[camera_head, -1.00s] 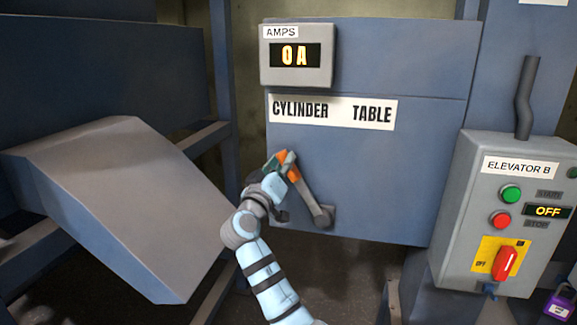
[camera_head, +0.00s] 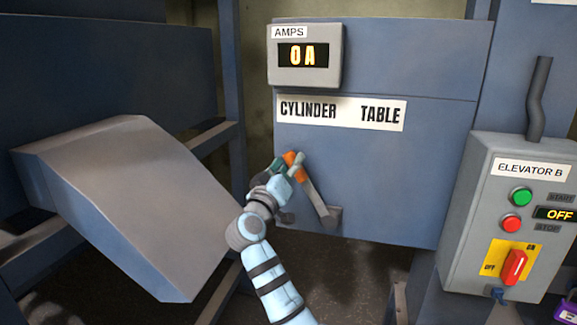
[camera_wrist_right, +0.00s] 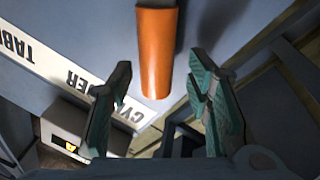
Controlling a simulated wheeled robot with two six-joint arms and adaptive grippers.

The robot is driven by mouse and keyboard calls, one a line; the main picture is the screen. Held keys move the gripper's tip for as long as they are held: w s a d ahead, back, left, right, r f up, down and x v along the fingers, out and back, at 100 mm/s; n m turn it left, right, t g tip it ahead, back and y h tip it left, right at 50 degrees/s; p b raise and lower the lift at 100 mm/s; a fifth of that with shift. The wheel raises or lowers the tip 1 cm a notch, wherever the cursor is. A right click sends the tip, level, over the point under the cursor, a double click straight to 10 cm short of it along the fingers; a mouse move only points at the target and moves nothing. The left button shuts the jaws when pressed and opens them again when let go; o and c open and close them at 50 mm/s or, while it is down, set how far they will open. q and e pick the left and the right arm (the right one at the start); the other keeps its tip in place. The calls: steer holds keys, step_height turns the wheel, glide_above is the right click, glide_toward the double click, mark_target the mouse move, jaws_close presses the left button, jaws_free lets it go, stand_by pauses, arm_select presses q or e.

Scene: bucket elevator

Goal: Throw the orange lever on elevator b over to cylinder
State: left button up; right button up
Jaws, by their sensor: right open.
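The lever (camera_head: 314,197) on elevator b's panel has a grey arm and an orange grip (camera_head: 289,157). It leans up and left from its pivot at the panel's lower part, toward the word CYLINDER on the label (camera_head: 340,112). My right gripper (camera_head: 284,165) is at the orange grip and partly covers it. In the right wrist view, the open right gripper (camera_wrist_right: 158,75) has its green fingers apart, with the orange grip (camera_wrist_right: 156,50) in line with the gap between them. I cannot tell whether a finger touches it. My left gripper is out of view.
The control box (camera_head: 508,215) labelled ELEVATOR B, reading OFF, stands at the right with a red switch. A sloping grey chute (camera_head: 125,185) fills the left, close to my right arm.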

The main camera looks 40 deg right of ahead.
steer(key=v, duration=1.1)
steer(key=shift+s+a, duration=0.15)
steer(key=shift+a, duration=0.2)
steer(key=shift+f, duration=0.2)
